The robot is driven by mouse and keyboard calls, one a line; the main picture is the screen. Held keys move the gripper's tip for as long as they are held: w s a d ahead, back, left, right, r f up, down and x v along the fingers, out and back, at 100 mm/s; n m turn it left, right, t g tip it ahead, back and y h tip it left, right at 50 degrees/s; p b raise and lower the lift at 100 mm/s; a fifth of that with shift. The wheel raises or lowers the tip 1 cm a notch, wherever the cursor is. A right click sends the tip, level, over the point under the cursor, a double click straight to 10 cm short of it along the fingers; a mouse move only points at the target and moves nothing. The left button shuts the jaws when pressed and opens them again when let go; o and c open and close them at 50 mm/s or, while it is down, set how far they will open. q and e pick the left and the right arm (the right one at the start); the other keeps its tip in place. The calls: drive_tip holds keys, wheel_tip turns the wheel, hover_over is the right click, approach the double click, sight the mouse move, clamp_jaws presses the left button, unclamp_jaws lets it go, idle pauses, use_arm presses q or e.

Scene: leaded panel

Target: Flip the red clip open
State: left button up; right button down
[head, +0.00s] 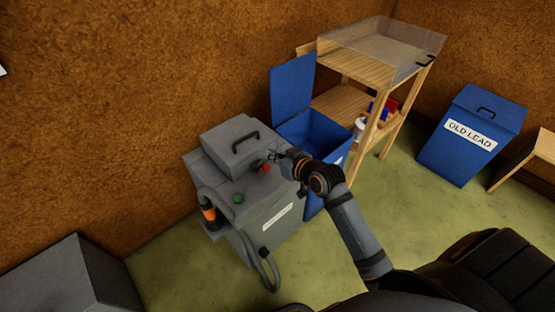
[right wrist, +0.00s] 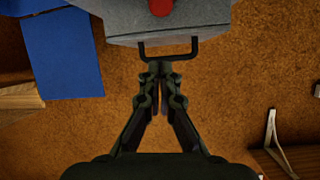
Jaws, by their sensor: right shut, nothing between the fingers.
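A small red part (head: 260,167), which I take to be the red clip, sits on top of the grey machine (head: 270,207), in front of its handled lid (head: 228,146). It is too small to tell whether it is open or shut. A rounded red shape (right wrist: 161,6) shows cut off at the top edge of the right wrist view. My right gripper (head: 279,155) is just right of the red part in the head view. Its fingertips (right wrist: 160,68) are together and empty, close to a black handle (right wrist: 168,52) in the wrist view. My left gripper is not in view.
A green button (head: 239,199) and a hose (head: 268,270) are on the machine. A blue bin (head: 318,133) with a raised lid stands close behind it. A wooden shelf (head: 360,71) and a closed OLD LEAD bin (head: 470,137) stand farther right.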

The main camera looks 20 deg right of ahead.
sight(268, 168)
drive_tip(key=x, duration=0.5)
drive_tip(key=shift+w+a+f+b, duration=0.1)
drive_tip(key=shift+w+f+b, duration=0.15)
drive_tip(key=shift+b, duration=0.1)
drive_tip(key=shift+s+d+f, duration=0.2)
drive_tip(key=shift+s+f, duration=0.75)
drive_tip(key=shift+s, duration=0.1)
drive_tip(key=shift+s+f, duration=0.25)
drive_tip(key=shift+s, duration=0.15)
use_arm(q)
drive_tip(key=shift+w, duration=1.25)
